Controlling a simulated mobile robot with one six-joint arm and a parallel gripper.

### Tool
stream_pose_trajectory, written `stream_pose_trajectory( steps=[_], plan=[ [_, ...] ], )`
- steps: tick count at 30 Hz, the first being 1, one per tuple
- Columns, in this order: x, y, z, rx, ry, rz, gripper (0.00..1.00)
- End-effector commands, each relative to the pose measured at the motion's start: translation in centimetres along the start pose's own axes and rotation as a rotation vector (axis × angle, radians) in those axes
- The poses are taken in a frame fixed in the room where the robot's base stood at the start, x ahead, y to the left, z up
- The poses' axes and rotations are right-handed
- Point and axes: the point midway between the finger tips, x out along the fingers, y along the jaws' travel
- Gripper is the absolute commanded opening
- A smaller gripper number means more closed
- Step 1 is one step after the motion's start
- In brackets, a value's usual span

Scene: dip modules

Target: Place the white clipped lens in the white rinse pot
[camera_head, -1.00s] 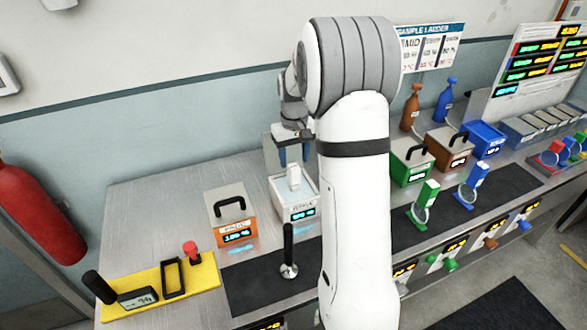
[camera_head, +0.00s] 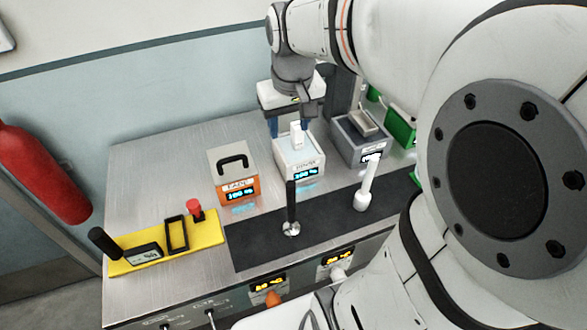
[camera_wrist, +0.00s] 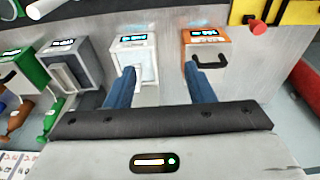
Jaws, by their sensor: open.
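The white rinse pot (camera_head: 312,160) is a white box with a lit blue front display, standing on the bench below my gripper. A white upright block (camera_head: 297,135), seemingly the clip of the white lens, stands up out of the pot's top; any lens below it is hidden inside. My gripper (camera_head: 297,122) is open just above the pot, its blue fingers on either side of the white clip. I cannot tell whether they touch it. In the wrist view the white pot (camera_wrist: 145,42) shows between the two spread fingers of my gripper (camera_wrist: 164,72).
An orange-fronted lidded box (camera_head: 233,165) stands left of the pot, and a grey box (camera_head: 350,140) right of it. A black-handled tool (camera_head: 291,205) and a white post (camera_head: 366,185) stand on the dark mat (camera_head: 320,222) in front. A yellow tray (camera_head: 205,232) lies left.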

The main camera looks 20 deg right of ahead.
Motion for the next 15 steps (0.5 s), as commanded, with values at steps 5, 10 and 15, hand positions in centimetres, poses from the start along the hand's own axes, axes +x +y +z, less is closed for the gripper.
stream_pose_trajectory(
  steps=[5,10,15],
  plan=[
    [-0.1,-2.1,6.7,-0.004,0.072,-0.006,0.48],
    [0.6,-3.0,10.4,-0.003,0.110,-0.012,0.48],
    [1.0,-3.3,11.5,-0.001,0.120,-0.015,0.48]
  ],
)
